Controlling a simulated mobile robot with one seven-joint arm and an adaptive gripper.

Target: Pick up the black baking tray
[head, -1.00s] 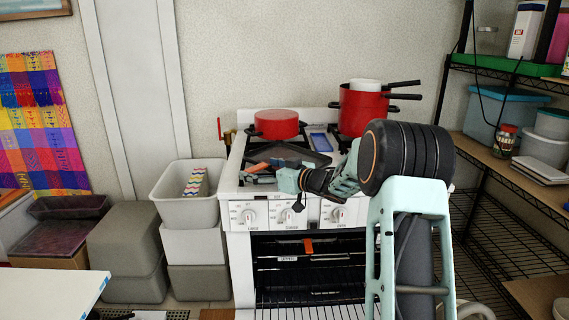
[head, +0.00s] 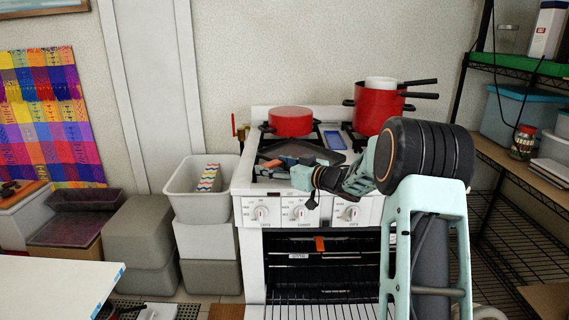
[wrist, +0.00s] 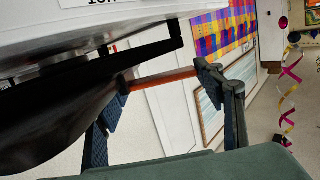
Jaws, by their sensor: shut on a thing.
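The black baking tray (head: 318,151) is at stove-top level, below and between the red pots. In the wrist view its dark underside or wall (wrist: 60,110) fills the left part. My gripper (head: 276,164) is at the tray's left front side, at the stove's front edge. The wrist view shows my gripper (wrist: 163,79) with its fingers spread apart, one close against the dark tray. An orange-red bar (wrist: 165,77) shows between the fingers. I cannot tell whether the tray is lifted.
A red pot (head: 291,122) stands behind the tray, and a larger red pot (head: 378,107) at the back right. A blue item (head: 335,140) lies between them. A grey crate (head: 178,190) on stacked crates stands left of the stove. A wire shelf (head: 490,250) is at the right.

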